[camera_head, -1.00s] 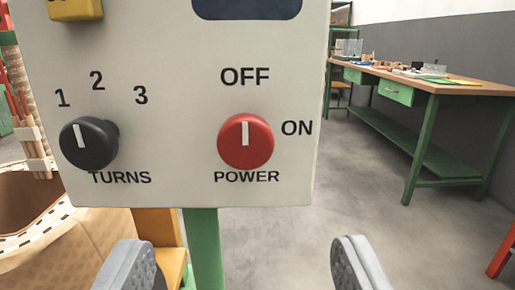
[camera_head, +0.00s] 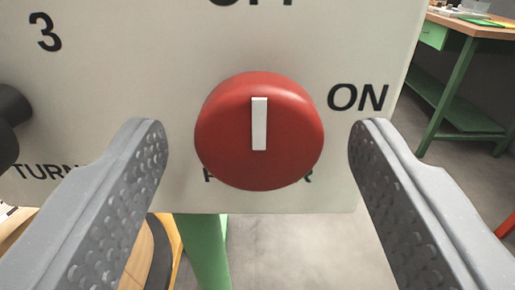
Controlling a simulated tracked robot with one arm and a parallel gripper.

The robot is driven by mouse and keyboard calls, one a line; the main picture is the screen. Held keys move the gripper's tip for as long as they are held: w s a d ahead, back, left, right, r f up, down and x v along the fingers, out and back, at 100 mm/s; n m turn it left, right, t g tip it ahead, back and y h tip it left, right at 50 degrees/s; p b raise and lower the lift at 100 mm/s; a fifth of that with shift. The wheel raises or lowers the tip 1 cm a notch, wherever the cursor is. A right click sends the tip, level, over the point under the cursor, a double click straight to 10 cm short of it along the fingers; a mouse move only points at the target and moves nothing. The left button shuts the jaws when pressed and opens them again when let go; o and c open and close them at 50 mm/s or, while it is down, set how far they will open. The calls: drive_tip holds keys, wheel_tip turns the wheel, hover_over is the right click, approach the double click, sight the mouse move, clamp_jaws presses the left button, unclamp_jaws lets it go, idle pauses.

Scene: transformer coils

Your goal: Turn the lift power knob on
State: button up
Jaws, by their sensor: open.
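The red power knob (camera_head: 235,150) is on the pale control panel (camera_head: 125,65), in the middle of the view. Its white mark stands vertical, pointing up toward the OFF label, which is cut off at the top edge. The ON label (camera_head: 358,97) is to the knob's right. The knob partly covers the POWER label. My gripper (camera_head: 259,135) is open, with one grey finger to the left and one to the right of the knob. A visible gap separates each finger from the knob, and nothing is held.
The black turns knob (camera_head: 12,125) is at the left edge, left of my left finger. A green post (camera_head: 205,250) stands below the panel. A green-legged workbench (camera_head: 455,85) is at the far right, with bare floor before it.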

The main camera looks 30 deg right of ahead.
drive_tip(key=c, duration=1)
drive_tip(key=shift+m+b, duration=0.3)
drive_tip(key=shift+m, duration=0.1)
drive_tip(key=m+b, duration=0.2)
drive_tip(key=m, duration=0.1)
drive_tip(key=m+b, duration=0.4)
drive_tip(key=m, duration=0.1)
drive_tip(key=shift+m, duration=0.3)
drive_tip(key=m+b, duration=0.3)
drive_tip(key=m, duration=0.1)
drive_tip(key=shift+f+b, duration=0.2)
drive_tip(key=shift+b, duration=0.15)
drive_tip(key=shift+d+m+b, duration=0.1)
drive_tip(key=shift+m+b, duration=1.55)
drive_tip(key=shift+m, duration=0.55)
drive_tip(key=shift+r, duration=0.1)
